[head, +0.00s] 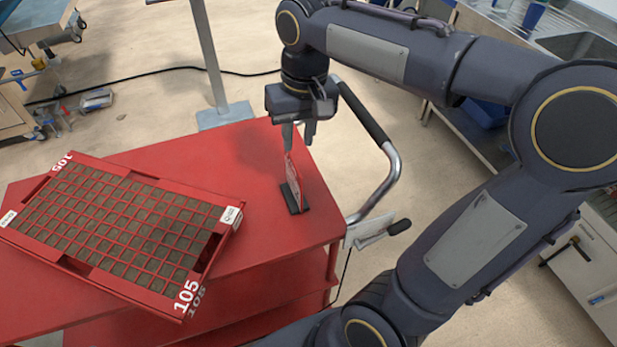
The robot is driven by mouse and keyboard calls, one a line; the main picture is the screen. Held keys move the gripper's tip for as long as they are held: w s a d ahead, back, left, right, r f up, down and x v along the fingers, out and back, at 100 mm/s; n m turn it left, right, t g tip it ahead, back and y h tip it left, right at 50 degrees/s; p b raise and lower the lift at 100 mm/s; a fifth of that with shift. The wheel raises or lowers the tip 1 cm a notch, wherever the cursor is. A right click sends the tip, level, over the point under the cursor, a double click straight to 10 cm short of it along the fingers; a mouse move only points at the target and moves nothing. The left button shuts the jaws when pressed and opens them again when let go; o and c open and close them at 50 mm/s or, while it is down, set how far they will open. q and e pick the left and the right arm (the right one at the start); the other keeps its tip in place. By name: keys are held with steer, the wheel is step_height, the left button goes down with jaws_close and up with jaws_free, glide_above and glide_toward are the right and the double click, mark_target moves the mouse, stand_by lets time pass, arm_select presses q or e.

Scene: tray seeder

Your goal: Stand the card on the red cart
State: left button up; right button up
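The card (293,184) is thin, red and pale, and stands upright in a small black holder (301,207) on the top of the red cart (255,165). I see it nearly edge-on. My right gripper (299,144) is just above the card, pointing down. Its two fingers look apart, with a gap between them. The card's top edge is close to the left finger's tip; I cannot tell whether they touch. My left gripper is not in view.
A red seed tray (190,307) with many dark cells, marked 105, covers the cart's left part. The cart's curved handle (391,180) is at its right. A grey post (209,60) stands behind. Benches lie at both sides; a cable crosses the floor.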

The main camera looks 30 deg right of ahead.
steer(key=s+a+f+t+y, duration=0.1)
steer(key=s+a+f+t, duration=0.1)
steer(key=s, duration=0.5)
steer(key=s+a+f+t+y, duration=0.2)
steer(key=s+f+t, duration=0.1)
steer(key=s+f, duration=0.2)
steer(key=shift+s+a+f+n, duration=0.3)
steer(key=shift+s+n, duration=0.1)
steer(key=shift+s, duration=0.7)
steer(key=shift+r, duration=0.1)
steer(key=shift+r+p, duration=0.6)
steer(key=shift+p, duration=0.1)
